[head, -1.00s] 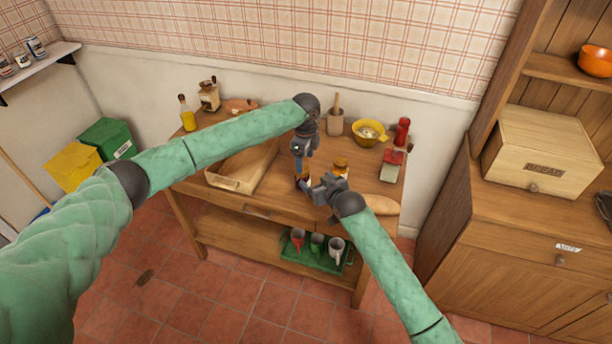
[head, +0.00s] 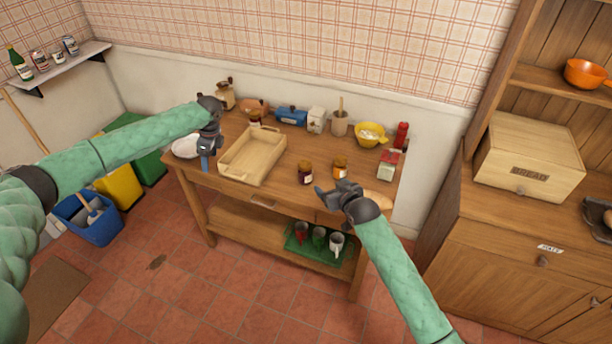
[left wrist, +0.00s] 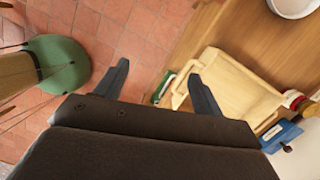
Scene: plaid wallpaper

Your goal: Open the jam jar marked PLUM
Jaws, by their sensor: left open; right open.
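A dark jam jar (head: 305,175) stands upright on the wooden table, right of the tray. An orange jar (head: 340,169) stands just right of it. Their labels are too small to read, so I cannot tell which is marked PLUM, nor whether the lids are on. My left gripper (head: 205,163) is over the table's left end, well away from both jars; its spread, empty fingers show in the left wrist view (left wrist: 158,75). My right gripper (head: 322,198) is open in front of the dark jar, with no visible hold on it.
A wooden tray (head: 232,176) lies between my left gripper and the jars. A white dish (head: 182,150) is at the left end. A blue box (head: 291,115), yellow bowl (head: 362,142) and red shaker (head: 401,135) line the back. Cups stand on the lower shelf.

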